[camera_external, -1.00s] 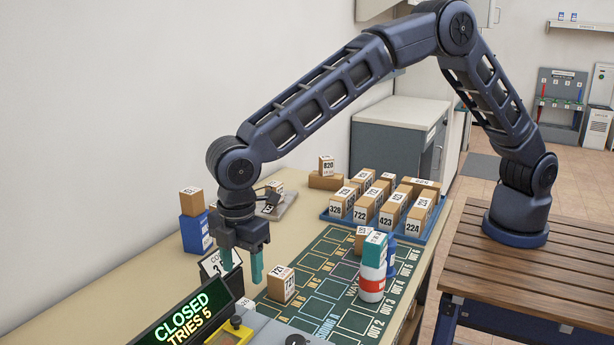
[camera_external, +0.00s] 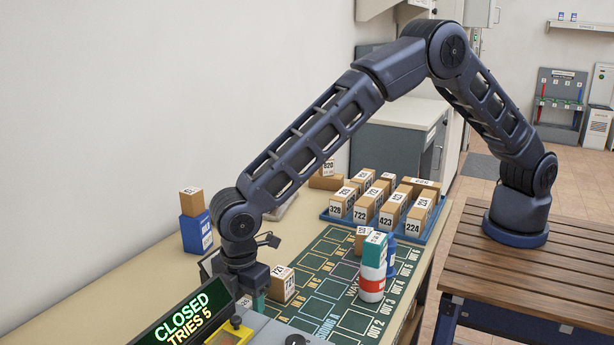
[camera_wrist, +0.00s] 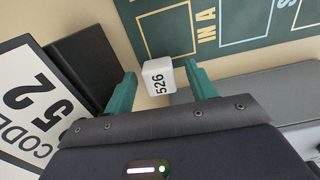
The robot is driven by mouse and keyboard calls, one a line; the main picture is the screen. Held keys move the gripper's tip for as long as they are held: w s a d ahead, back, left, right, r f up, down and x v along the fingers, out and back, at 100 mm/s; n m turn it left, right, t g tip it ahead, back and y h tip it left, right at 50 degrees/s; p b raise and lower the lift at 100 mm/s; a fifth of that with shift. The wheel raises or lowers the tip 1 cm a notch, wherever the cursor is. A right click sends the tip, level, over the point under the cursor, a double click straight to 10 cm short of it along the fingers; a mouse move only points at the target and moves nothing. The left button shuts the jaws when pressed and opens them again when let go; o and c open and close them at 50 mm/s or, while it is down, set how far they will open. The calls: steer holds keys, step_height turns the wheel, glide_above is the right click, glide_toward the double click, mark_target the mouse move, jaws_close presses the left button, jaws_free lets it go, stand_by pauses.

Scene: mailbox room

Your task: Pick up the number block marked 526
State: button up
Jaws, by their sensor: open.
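The block marked 526 (camera_wrist: 158,78) shows in the wrist view as a pale face with black digits. It sits between the two teal fingertips of my gripper (camera_wrist: 161,84), with a gap beside the finger on at least the right side. The fingers are open and hold nothing that I can see. In the external view my gripper (camera_external: 250,285) is low at the near end of the table, behind the top of the lit sign. The 526 block is mostly hidden there.
A numbered block (camera_external: 281,284) stands just right of my gripper. The CODE card (camera_wrist: 28,108) is close on the left in the wrist view. The CLOSED / TRIES 5 sign (camera_external: 186,318) is in front.

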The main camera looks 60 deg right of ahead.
steer(key=shift+c, duration=0.3)
steer(key=c, duration=1)
